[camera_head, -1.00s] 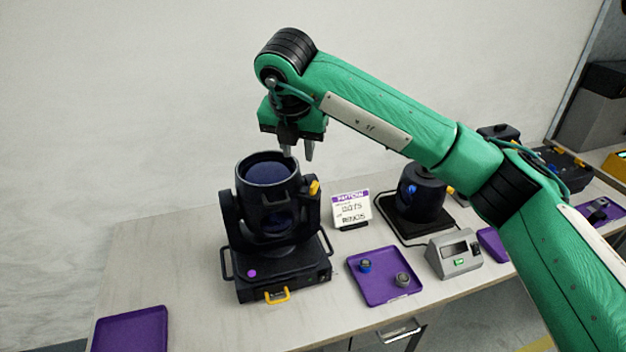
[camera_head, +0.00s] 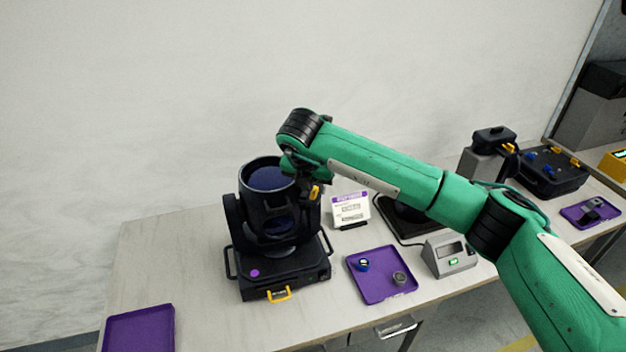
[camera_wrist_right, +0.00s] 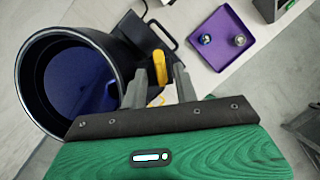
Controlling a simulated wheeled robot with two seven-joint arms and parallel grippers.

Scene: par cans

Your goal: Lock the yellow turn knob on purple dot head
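The moving head with a purple dot (camera_head: 255,273) on its base stands on the table at centre left. Its black head (camera_head: 262,217) points upward with the round lens on top. The yellow turn knob (camera_head: 315,192) sits on the right side of the head; it also shows in the right wrist view (camera_wrist_right: 159,66). My right gripper (camera_head: 308,182) is close above the knob. In the right wrist view its two fingers (camera_wrist_right: 160,75) are apart, with the knob showing between their tips. I cannot tell whether they touch it. My left gripper is not in view.
A purple tray (camera_head: 375,292) with two small knobs lies right of the head. A sign (camera_head: 350,208) stands behind it. A grey device (camera_head: 449,257) stands farther right. Another purple tray (camera_head: 140,330) lies at the front left.

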